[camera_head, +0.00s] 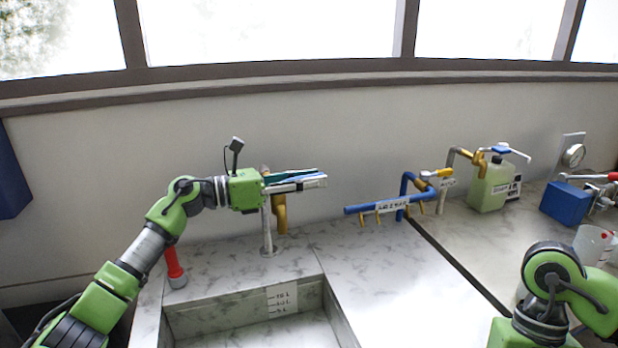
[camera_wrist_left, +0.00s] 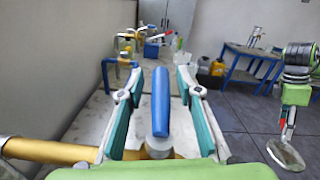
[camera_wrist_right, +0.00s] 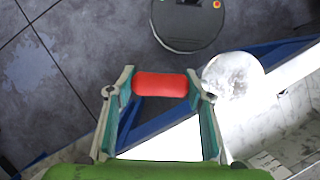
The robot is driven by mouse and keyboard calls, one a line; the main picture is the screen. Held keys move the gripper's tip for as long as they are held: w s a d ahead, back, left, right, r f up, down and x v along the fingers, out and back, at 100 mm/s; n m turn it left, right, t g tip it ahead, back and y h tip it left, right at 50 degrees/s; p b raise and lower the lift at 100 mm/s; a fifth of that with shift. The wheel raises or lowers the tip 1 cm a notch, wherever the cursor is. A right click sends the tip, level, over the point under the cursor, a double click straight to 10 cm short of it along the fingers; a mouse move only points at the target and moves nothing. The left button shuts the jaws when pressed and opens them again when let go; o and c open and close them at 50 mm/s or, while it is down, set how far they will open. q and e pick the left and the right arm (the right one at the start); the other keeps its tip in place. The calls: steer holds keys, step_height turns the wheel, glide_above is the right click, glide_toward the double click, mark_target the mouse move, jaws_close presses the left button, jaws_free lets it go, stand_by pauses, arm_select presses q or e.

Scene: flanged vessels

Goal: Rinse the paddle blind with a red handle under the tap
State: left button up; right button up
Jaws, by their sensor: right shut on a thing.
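The paddle blind's red handle (camera_wrist_right: 160,84) lies across between the fingertips of my right gripper (camera_wrist_right: 160,88), which is shut on it. Its round pale disc (camera_wrist_right: 233,75) sticks out to the right. In the left wrist view the disc (camera_wrist_left: 285,152) hangs below my right gripper, off to the right. The tap has a brass spout (camera_head: 280,215) over the back of the stone sink (camera_head: 177,324). My left gripper (camera_head: 318,181) is at the top of the tap. In its wrist view, the blue tap handle (camera_wrist_left: 160,100) stands between its spread fingers, with gaps on both sides.
A red-handled piece (camera_head: 174,265) stands left of the sink. To the right are a blue pipe rack with small brass outlets (camera_head: 385,207), a green soap bottle (camera_head: 492,187) and a blue box (camera_head: 566,203).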

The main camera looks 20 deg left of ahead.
arm_select(q)
jaws_close()
steer(key=shift+f+b, duration=0.1)
steer(key=shift+b, duration=0.3)
arm_select(e)
steer(key=shift+f, duration=0.35)
arm_select(q)
steer(key=m+g+b, duration=0.1)
steer(key=s+m+g+h+b, duration=0.1)
steer(key=g+b, duration=0.1)
steer(key=m+g+h+b, duration=0.1)
steer(key=b, duration=0.1)
steer(key=shift+s+d+g, duration=0.4)
arm_select(e)
step_height(320, 180, down, 5)
steer(key=shift+f, duration=0.15)
arm_select(q)
jaws_free()
steer(key=shift+a, duration=0.1)
